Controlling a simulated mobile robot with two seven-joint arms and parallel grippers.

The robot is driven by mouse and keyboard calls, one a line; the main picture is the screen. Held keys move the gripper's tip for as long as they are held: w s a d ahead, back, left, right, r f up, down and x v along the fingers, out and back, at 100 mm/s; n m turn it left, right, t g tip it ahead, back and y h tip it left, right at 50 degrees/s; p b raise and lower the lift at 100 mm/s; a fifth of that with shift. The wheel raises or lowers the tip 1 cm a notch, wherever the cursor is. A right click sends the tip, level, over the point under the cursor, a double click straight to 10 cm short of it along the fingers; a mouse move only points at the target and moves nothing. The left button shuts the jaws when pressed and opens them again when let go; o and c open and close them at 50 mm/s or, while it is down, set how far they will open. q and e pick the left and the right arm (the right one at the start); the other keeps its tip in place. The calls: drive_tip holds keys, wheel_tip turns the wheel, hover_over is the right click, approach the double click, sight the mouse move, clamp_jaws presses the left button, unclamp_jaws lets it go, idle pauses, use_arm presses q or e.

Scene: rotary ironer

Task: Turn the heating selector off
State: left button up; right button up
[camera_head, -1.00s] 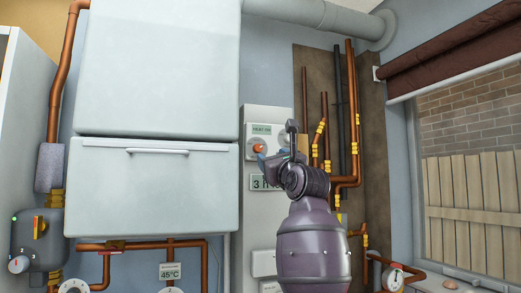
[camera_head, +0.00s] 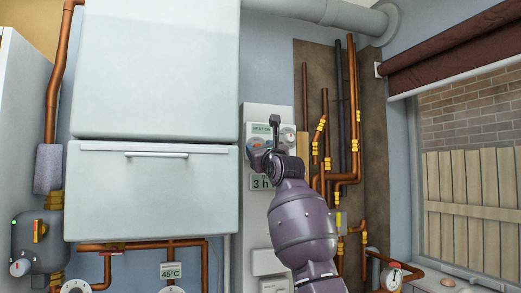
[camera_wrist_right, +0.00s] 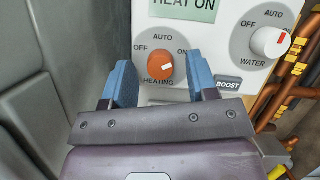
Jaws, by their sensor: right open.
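The heating selector (camera_wrist_right: 160,68) is an orange-red round knob on the white control panel (camera_wrist_right: 232,75), with OFF at its left, AUTO above and ON at its right. Its white mark lies on the right side of the knob, towards ON. The display (camera_wrist_right: 185,8) above reads HEAT ON. My right gripper (camera_wrist_right: 160,76) is open, with blue fingers left and right of the selector in the picture; I cannot tell whether they touch it. In the head view my right gripper (camera_head: 262,160) is at the panel and partly hides the selector. My left gripper is not in view.
The white water selector (camera_wrist_right: 270,42) and BOOST button (camera_wrist_right: 228,85) sit right of the heating selector. Copper pipes (camera_head: 326,150) with yellow fittings run right of the panel. A big pale cabinet (camera_head: 150,190) stands close on the left.

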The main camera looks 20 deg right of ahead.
drive_tip(key=shift+c, duration=0.4)
drive_tip(key=c, duration=0.8)
drive_tip(key=shift+c, duration=0.2)
drive_tip(key=shift+n+y, duration=0.4)
drive_tip(key=shift+n, duration=0.1)
drive_tip(key=shift+d+r+n+g+y, duration=0.3)
drive_tip(key=shift+n+g, duration=1.05)
drive_tip(key=shift+n, duration=2.85)
drive_tip(key=shift+a+r+n+g+y, duration=0.15)
drive_tip(key=shift+n+g+y, duration=0.75)
drive_tip(key=shift+n, duration=3.3)
drive_tip(key=shift+d+r+n+g, duration=0.1)
drive_tip(key=shift+n+g, duration=1.65)
drive_tip(key=shift+n, duration=2.45)
